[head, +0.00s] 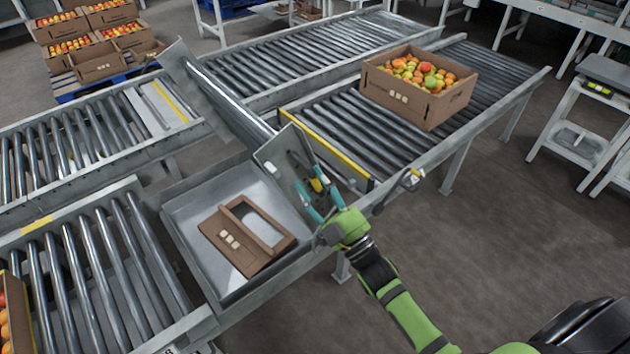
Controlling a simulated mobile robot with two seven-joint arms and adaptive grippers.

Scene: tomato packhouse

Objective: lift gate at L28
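A grey plate (276,172), which looks like the gate, stands tilted up between the metal tray and the right-hand roller line. No L28 label is readable. My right gripper (318,189) reaches up to this plate from the lower right. Its two teal fingers are spread apart, with a small yellow part (316,185) showing between them. I cannot tell whether the fingers touch the plate or the yellow part. My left gripper is out of view.
A cardboard piece (236,253) lies in the metal tray (184,233). A carton of tomatoes (402,100) stands on the right-hand rollers (345,125). Stacked cartons (96,67) stand at upper left.

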